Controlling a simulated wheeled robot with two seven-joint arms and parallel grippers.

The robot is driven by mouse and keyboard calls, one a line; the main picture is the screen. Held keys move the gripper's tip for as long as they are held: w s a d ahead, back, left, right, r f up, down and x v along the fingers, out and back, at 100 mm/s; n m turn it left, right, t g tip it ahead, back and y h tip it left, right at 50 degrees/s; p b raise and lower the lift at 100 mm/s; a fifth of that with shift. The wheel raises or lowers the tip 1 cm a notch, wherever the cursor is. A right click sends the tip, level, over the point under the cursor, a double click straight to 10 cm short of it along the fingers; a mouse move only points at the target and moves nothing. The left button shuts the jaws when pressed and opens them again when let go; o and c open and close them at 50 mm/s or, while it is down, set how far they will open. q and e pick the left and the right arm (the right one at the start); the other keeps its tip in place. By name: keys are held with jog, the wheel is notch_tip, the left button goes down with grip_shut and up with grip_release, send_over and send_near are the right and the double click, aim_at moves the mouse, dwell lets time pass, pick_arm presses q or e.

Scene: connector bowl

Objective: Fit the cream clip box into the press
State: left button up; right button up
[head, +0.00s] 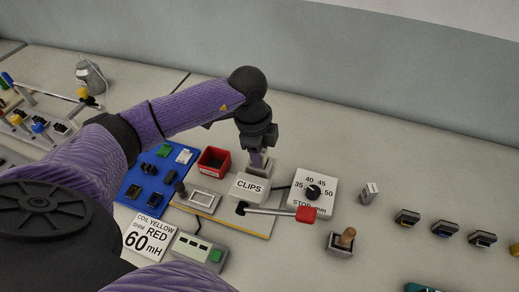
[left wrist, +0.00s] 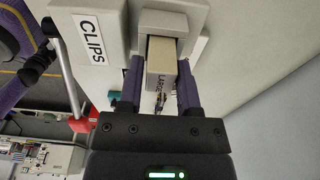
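The press is a pale grey block marked CLIPS (head: 248,187) with a lever ending in a red handle (head: 306,214). In the left wrist view, the press (left wrist: 99,70) and its red handle (left wrist: 82,121) also show. My left gripper (head: 259,160) points down at the back of the press. In the left wrist view, the left gripper (left wrist: 160,85) has its purple fingers on both sides of a cream clip box (left wrist: 161,60), touching it. The box's far end is at a grey holder of the press; how deep it sits is hidden. My right gripper is not in view.
A small pale box (head: 369,194) stands to the right of the dial panel (head: 327,196). A red bin (head: 213,160) and blue board (head: 143,186) lie left of the press. A wooden-handled stamp (head: 343,242) and several dark connectors (head: 407,217) lie at right.

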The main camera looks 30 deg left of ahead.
pick_arm(q)
jog(key=o, duration=0.3)
jog(key=shift+r, duration=0.3)
notch_tip(320, 180, up, 12)
jog(key=a+p, duration=0.1)
jog(key=shift+s+a+f+p, duration=0.15)
jog(key=shift+s+a+p, duration=0.05)
jog(key=shift+p, duration=0.15)
